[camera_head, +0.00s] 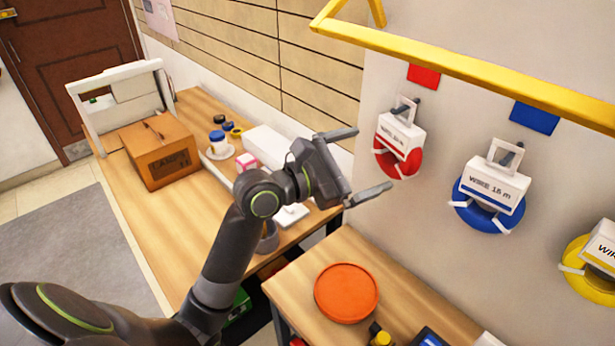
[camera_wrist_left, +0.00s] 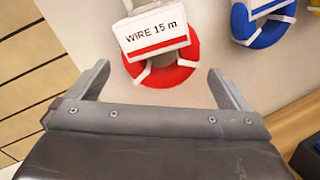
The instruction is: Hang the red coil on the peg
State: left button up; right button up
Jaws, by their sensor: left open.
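The red coil (camera_head: 411,166) has a white label block and a white loop handle on top. It is upright against the wall, its handle around a dark peg (camera_head: 416,108) beneath a red square (camera_head: 424,76). My left gripper (camera_head: 374,158) is open and empty, to the left of the coil, with its fingers pointing at it. In the left wrist view the red coil (camera_wrist_left: 180,76) is ahead, between and beyond the fingertips (camera_wrist_left: 158,78). The coil appears apart from both fingers. My right gripper is not in view.
A blue coil (camera_head: 485,218) and a yellow coil (camera_head: 577,254) hang to the right. A yellow bar (camera_head: 470,69) crosses above. Below are a wooden table holding an orange disc (camera_head: 346,292) and a longer table with a cardboard box (camera_head: 158,150).

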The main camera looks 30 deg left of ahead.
pick_arm(q)
jog(key=v, duration=1.2)
jog(key=shift+s+a, duration=0.15)
